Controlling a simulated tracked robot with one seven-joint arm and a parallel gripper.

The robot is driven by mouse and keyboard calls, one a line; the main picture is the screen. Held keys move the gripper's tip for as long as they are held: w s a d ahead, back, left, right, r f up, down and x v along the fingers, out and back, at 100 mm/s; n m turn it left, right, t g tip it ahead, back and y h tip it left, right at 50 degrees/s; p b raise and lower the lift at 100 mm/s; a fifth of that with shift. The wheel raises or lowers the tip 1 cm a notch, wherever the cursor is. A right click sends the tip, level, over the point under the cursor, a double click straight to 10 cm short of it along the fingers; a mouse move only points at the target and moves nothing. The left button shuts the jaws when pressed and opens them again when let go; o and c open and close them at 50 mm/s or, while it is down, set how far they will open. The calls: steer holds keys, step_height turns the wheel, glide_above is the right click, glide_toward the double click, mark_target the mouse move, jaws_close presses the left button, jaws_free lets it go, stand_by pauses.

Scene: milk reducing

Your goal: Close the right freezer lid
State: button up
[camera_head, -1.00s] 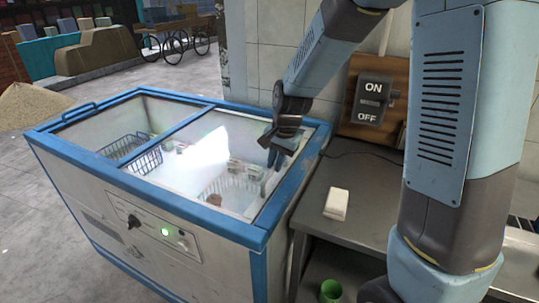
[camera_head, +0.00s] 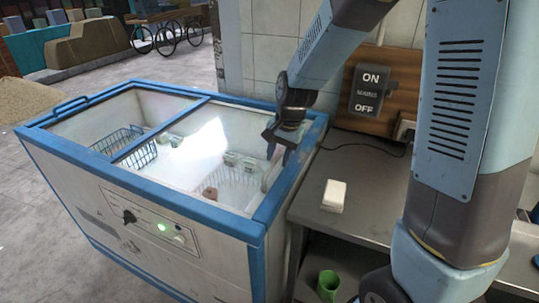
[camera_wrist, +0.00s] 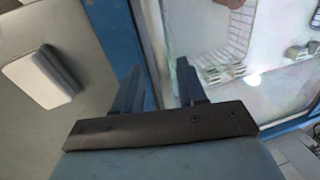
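The chest freezer (camera_head: 185,188) has a blue frame and a glassy top split by a blue bar (camera_head: 162,130) into left and right parts. A blue handle (camera_head: 70,104) is at its far left edge. White glare lies over the right part (camera_head: 210,145); I cannot tell where the right lid's edge is. My gripper (camera_head: 279,146) points down at the freezer's right end, near the blue rim. In the wrist view my gripper (camera_wrist: 159,68) is open, with its two fingers apart and nothing seen between them but rim and frame strips. Contact with the lid cannot be told.
Wire baskets (camera_head: 125,145) show inside the freezer. A metal table (camera_head: 365,205) stands close at its right, with a white block (camera_head: 334,196) on top and a green cup (camera_head: 328,285) below. An ON/OFF switch box (camera_head: 369,90) is on the wall behind.

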step_height(320, 180, up, 14)
steer(key=s+d, duration=0.1)
steer(key=d, duration=0.1)
steer(key=shift+d+f, duration=0.2)
steer(key=shift+f, duration=0.05)
steer(key=shift+s, duration=0.1)
stand_by(0.3)
steer(key=s+d+r+n+t+h, duration=0.1)
steer(key=s+d+r+n+t, duration=0.1)
steer(key=s+d, duration=0.5)
steer(key=s+d+r+n+t+h, duration=0.1)
steer(key=s+d+r+n+t, duration=0.1)
steer(key=s+d+r, duration=0.3)
steer(key=s+d+n, duration=0.1)
steer(key=s+d, duration=0.2)
steer(key=s, duration=0.4)
steer(key=shift+n+t, duration=0.3)
steer(key=shift+w, duration=0.1)
stand_by(0.5)
